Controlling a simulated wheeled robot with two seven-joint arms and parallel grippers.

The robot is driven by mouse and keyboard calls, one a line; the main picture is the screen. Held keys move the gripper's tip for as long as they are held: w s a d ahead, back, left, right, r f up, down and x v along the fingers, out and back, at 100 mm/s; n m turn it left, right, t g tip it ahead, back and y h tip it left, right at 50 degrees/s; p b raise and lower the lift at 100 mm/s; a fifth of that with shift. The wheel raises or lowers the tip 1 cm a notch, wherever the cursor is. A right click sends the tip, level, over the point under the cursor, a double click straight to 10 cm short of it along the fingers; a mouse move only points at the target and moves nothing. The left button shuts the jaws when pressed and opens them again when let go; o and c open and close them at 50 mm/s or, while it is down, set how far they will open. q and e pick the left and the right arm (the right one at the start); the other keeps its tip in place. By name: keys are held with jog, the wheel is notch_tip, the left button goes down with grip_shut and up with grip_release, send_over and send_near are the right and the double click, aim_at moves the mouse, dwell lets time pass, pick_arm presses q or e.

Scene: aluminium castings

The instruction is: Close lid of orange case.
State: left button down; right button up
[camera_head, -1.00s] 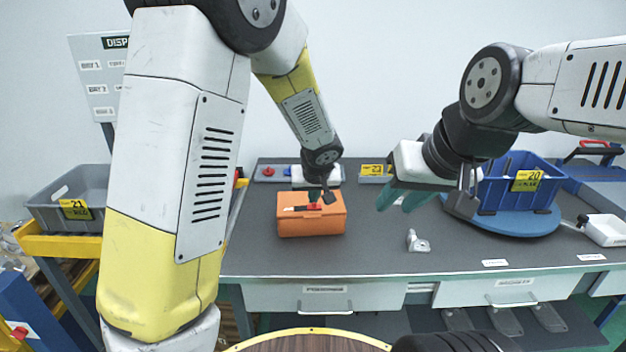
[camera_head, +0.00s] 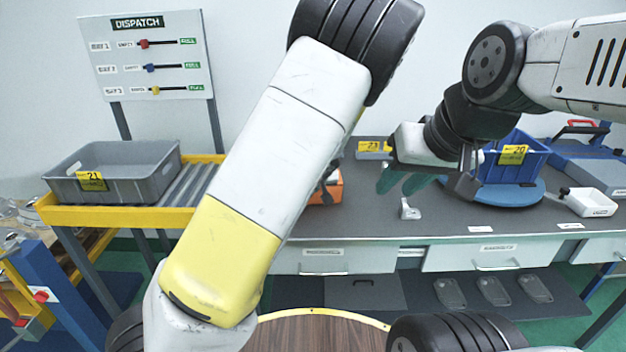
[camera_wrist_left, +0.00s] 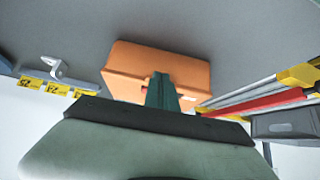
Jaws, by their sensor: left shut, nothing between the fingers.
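The orange case (camera_head: 334,190) stands on the grey worktop, mostly hidden behind my left arm in the head view. In the left wrist view the case (camera_wrist_left: 128,72) shows as a box with its lid apparently down; no open gap is visible. My left gripper (camera_wrist_left: 160,88) is shut and empty, its green fingers overlapping the case in the picture. I cannot tell whether they touch it. In the head view this gripper is almost wholly behind the arm. My right gripper (camera_head: 402,182) has teal fingers apart and empty, above the worktop right of the case.
A small metal casting (camera_head: 409,210) lies right of the case. A blue bin (camera_head: 520,168) stands on a round blue base farther right. A grey bin (camera_head: 120,165) sits on a yellow roller stand at the left.

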pick_arm(q)
jog(key=shift+s+f, duration=0.4)
jog(key=shift+f, duration=0.35)
jog(key=shift+a, duration=0.1)
notch_tip(320, 180, up, 5)
jog(key=s+f, duration=0.1)
jog(key=s, duration=0.1)
jog(key=s+f, duration=0.1)
jog(key=s, duration=0.2)
jog(key=s+d+f, duration=0.1)
jog(key=s, duration=0.1)
jog(key=shift+s+f, duration=0.1)
jog(key=shift+s, duration=0.2)
jog(key=shift+s+a+f, duration=0.15)
jog(key=shift+s+f, duration=0.05)
jog(key=shift+s, duration=0.35)
jog(key=s+a+r+g+h, duration=0.1)
jog(key=s+a+r, duration=0.6)
jog(key=s+r, duration=0.4)
jog(key=s+a+r+m+h, duration=0.1)
jog(key=s+a+r, duration=0.6)
jog(key=s+r, duration=0.3)
jog(key=shift+s+a+r+m+g+h, duration=0.3)
jog(key=shift+s+r+g+h, duration=0.1)
jog(key=shift+s, duration=0.7)
